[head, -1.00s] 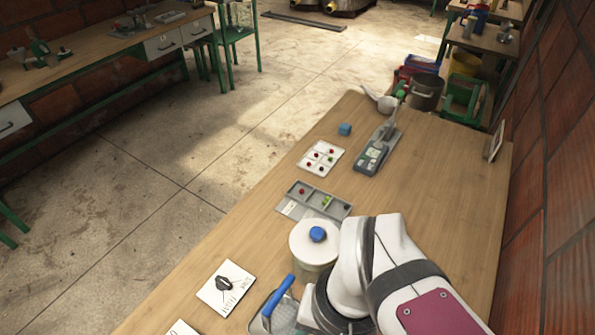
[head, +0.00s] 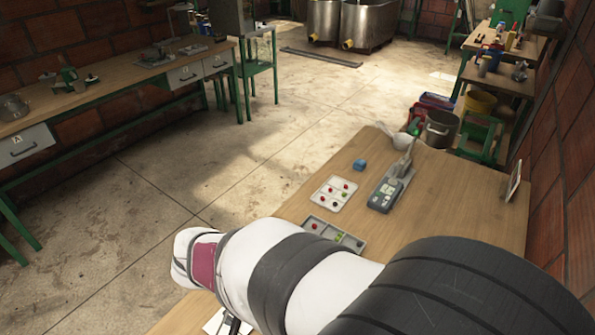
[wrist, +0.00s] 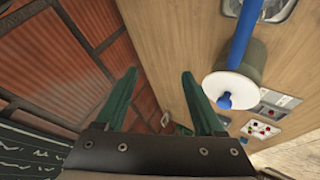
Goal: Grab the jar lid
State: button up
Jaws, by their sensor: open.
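The jar lid (wrist: 240,89) is white with a blue knob (wrist: 225,101). In the wrist view it sits on a greenish-grey jar (wrist: 257,58), right of my gripper (wrist: 159,75). My gripper's two green fingers are apart with nothing between them. They point past the lid toward the brick wall and the table's edge, not touching the lid. In the head view my arm covers the jar and lid, and my fingers cannot be made out there.
A compartment tray (head: 333,233), a white sample card (head: 334,194), a grey device (head: 388,192) and a blue block (head: 360,165) stand on the wooden table (head: 452,203). A long blue handle (wrist: 246,30) shows beside the jar. A brick wall (head: 560,165) borders the table's right side.

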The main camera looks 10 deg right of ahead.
jog(key=w+a+f+m+t+h, duration=0.2)
jog(key=w+a+t+h, duration=0.2)
jog(key=w+a+t, duration=0.35)
jog(key=shift+m+g, duration=0.3)
jog(key=shift+g, duration=0.15)
jog(key=x, duration=0.5)
jog(key=w+x, duration=0.1)
jog(key=x, duration=0.8)
jog(key=shift+w+f, duration=0.35)
jog(key=shift+f, duration=0.05)
jog(key=shift+a, duration=0.1)
grip_shut()
